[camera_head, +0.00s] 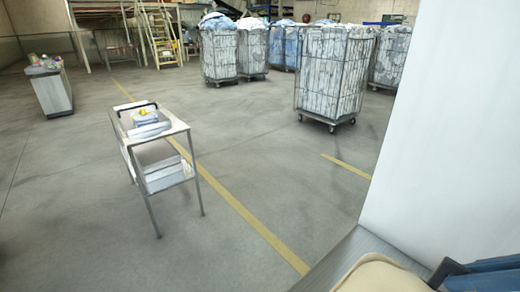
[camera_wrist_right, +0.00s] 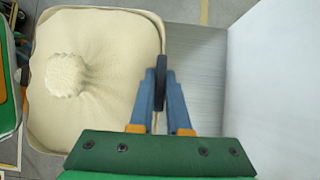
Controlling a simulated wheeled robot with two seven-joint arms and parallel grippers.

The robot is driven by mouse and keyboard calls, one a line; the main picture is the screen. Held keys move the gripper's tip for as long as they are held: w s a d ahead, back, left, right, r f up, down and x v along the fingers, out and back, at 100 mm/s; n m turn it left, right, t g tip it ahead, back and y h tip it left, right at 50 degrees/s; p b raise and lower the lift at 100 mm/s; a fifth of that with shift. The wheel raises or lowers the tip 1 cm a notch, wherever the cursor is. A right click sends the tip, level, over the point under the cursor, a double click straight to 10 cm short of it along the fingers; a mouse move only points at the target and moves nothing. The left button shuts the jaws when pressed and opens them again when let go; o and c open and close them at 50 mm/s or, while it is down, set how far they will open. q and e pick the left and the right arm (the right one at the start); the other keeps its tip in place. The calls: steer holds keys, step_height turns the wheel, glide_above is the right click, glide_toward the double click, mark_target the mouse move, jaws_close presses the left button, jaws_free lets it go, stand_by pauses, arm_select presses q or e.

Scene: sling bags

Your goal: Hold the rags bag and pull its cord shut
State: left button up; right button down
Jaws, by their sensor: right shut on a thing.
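The cream cloth rags bag (camera_wrist_right: 105,45) fills the left half of the right wrist view, its top gathered to a puckered knot (camera_wrist_right: 66,76). Only a strip of the bag (camera_head: 378,276) shows at the bottom right of the head view. My right gripper (camera_wrist_right: 161,82) is shut on an upright black tab (camera_wrist_right: 160,70) at the bag's right edge. A thin tan strand shows between its blue fingers. The right gripper (camera_head: 452,275) also shows in the head view. Blue and green parts that look like my left gripper (camera_wrist_right: 10,62) are cut off at the wrist view's left edge; its jaws are unclear.
A grey ribbed surface (camera_wrist_right: 195,90) lies right of the bag, beside a tall white panel (camera_head: 450,130). A metal cart (camera_head: 160,133) stands on the open floor. Several wire laundry cages (camera_head: 333,75) stand at the back, and a grey bin (camera_head: 52,92) at far left.

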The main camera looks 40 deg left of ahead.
steer(key=c, duration=0.8)
jaws_free()
steer(key=shift+r, duration=0.1)
steer(key=v, duration=1.2)
